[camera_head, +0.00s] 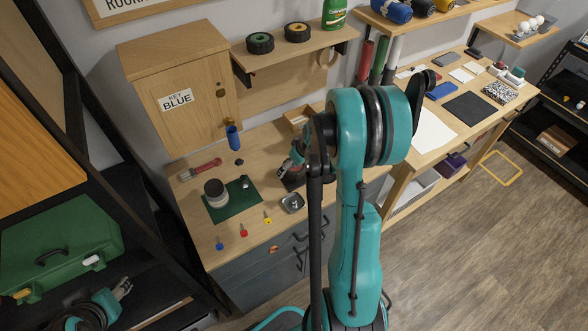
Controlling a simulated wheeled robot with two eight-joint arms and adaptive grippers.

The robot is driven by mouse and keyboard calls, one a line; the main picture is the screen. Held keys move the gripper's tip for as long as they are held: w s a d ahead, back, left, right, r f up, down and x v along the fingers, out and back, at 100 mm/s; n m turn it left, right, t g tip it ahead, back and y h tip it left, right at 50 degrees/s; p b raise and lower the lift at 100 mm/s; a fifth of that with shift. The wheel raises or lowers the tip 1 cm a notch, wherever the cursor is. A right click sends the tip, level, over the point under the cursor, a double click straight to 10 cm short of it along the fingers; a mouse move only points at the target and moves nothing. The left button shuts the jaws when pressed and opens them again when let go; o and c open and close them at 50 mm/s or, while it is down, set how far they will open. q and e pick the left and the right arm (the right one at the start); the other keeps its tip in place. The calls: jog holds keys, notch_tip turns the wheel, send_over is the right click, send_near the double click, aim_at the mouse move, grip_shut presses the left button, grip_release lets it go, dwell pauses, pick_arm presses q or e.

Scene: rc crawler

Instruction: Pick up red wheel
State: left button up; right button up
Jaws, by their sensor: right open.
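No wheel with a clearly red hub shows. Two black-tyred wheels lie on the wall shelf, one with a green hub (260,43) and one with an orange-yellow hub (297,32). My right gripper (288,168) is open over the workbench, partly hidden behind my own teal right arm. A small red patch shows beside it, too small to identify. Dark shapes lie below it on the bench.
The wooden workbench (190,217) holds a green mat (238,205) with a round can (216,193), a blue cup (233,138), a red-handled tool (201,169), colored keys (243,230) and a metal dish (292,203). A wooden cabinet (150,101) stands behind.

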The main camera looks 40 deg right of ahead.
jog(key=shift+r, duration=0.1)
jog(key=c, duration=1.2)
jog(key=shift+c, duration=0.2)
